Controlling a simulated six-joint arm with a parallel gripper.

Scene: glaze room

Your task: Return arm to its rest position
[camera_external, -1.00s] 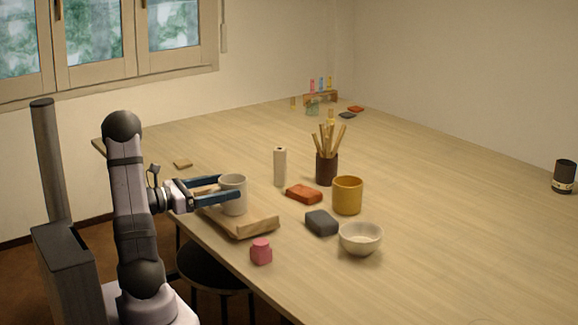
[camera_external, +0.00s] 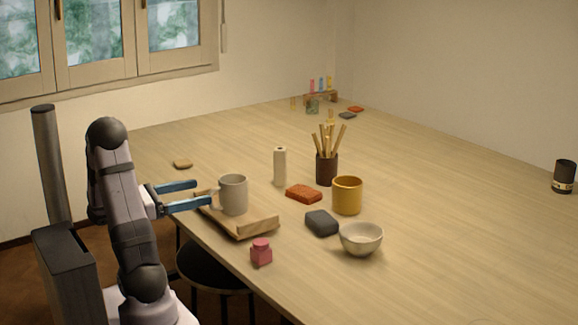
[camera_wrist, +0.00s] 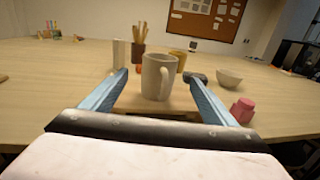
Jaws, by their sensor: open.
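My gripper (camera_external: 186,195) is open and empty, with its two blue fingers pointing toward the table at the left edge. A pale grey mug (camera_external: 233,196) stands upright on a wooden board (camera_external: 250,229) in front of the fingers, apart from them. In the wrist view the mug (camera_wrist: 157,77) shows between and beyond the two blue fingers (camera_wrist: 156,90), with its handle facing the camera's right side. Part of the board is hidden behind my gripper in the wrist view.
A pink jar (camera_external: 261,252), a white bowl (camera_external: 361,238), a dark grey block (camera_external: 321,222), a red-orange block (camera_external: 303,194), a yellow cup (camera_external: 347,195), a pale cylinder (camera_external: 280,166) and a brown holder with sticks (camera_external: 327,169) stand nearby. A black stool (camera_external: 212,272) is below the table edge.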

